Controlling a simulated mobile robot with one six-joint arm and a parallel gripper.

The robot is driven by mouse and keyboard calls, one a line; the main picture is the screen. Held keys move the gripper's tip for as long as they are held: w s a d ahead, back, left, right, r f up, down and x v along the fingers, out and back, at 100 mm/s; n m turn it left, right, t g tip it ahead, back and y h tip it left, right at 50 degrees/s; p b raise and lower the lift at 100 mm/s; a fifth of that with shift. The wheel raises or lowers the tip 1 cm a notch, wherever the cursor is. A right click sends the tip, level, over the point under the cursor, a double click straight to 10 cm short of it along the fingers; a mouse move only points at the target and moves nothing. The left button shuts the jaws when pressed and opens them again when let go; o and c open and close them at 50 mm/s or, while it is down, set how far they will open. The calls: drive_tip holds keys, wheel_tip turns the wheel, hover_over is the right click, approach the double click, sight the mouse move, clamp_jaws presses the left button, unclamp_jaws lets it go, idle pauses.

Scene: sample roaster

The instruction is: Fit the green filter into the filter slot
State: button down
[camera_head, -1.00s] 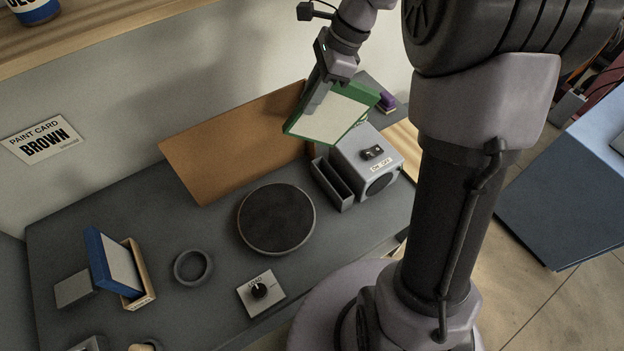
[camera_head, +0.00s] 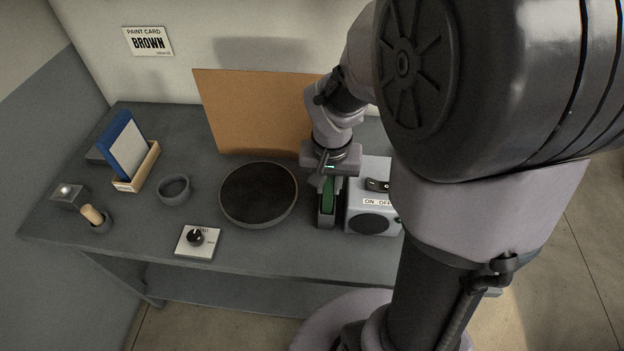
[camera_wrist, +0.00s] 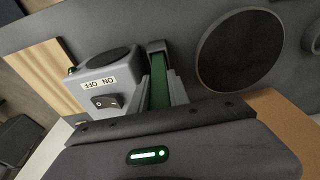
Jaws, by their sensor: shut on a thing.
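The green filter (camera_head: 327,196) is upright, edge on, with its lower part inside the dark filter slot (camera_head: 326,222) on the left side of the grey ON/OFF box. My gripper (camera_head: 329,180) is directly above the slot, shut on the filter's upper edge. In the wrist view the green filter (camera_wrist: 160,84) runs into the slot (camera_wrist: 155,46). The gripper body hides the filter's top, and I cannot tell whether it is fully seated.
The grey box (camera_head: 368,200) with an ON/OFF switch (camera_head: 377,185) stands right beside the slot. A round dark plate (camera_head: 259,193) lies close on the left. A brown board (camera_head: 257,113) leans behind. A blue filter (camera_head: 123,146) stands in a wooden holder (camera_head: 137,180). A dial (camera_head: 196,238) sits in front.

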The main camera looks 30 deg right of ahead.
wheel_tip(320, 180, down, 5)
drive_tip(key=shift+f+b, duration=0.15)
drive_tip(key=shift+b, duration=0.8)
drive_tip(key=shift+f, duration=0.15)
drive_tip(key=c, duration=1.3)
unclamp_jaws()
drive_tip(key=shift+o, duration=0.2)
